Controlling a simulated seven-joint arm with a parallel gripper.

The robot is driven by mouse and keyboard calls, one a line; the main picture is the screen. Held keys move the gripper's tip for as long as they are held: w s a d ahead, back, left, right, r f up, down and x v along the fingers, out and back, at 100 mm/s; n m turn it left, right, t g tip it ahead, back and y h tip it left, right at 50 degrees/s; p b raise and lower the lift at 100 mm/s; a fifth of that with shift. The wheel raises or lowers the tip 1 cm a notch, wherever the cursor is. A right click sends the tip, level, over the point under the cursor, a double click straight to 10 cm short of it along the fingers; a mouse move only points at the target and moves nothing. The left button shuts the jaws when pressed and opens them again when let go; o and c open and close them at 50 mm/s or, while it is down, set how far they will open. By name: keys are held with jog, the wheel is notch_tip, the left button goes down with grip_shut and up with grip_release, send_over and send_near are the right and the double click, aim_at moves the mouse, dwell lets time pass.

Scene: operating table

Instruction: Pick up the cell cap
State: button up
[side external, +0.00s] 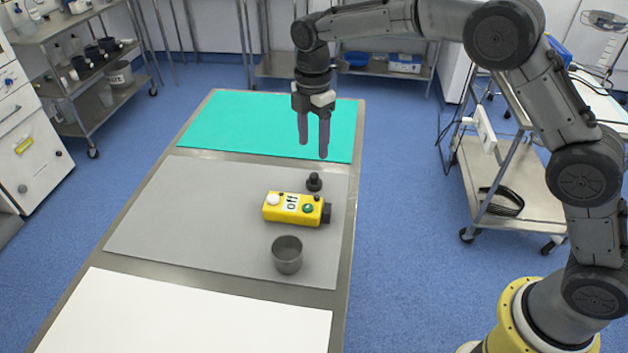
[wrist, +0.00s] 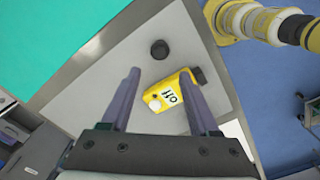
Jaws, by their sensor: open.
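A small dark stepped cap (side external: 314,182), which I take for the cell cap, stands upright on the grey mat just behind the yellow box. In the wrist view the cap (wrist: 160,49) shows as a dark round shape beyond the fingertips, between their lines. My gripper (side external: 313,149) is open and empty, pointing down, above the table near the border of the green and grey mats. The open fingers also show in the wrist view (wrist: 160,76). They are apart from the cap, with nothing between them.
A yellow box (side external: 290,208) marked "off", with buttons and a dark end, lies close in front of the cap. A grey cup (side external: 287,255) stands nearer the front. The grey mat (side external: 180,210) is bare on the left. The green mat (side external: 250,120) is empty.

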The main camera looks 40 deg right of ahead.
aim_at(314, 175)
notch_tip(314, 175, down, 9)
jog(key=shift+d+f, duration=0.1)
grip_shut()
dwell(0.7)
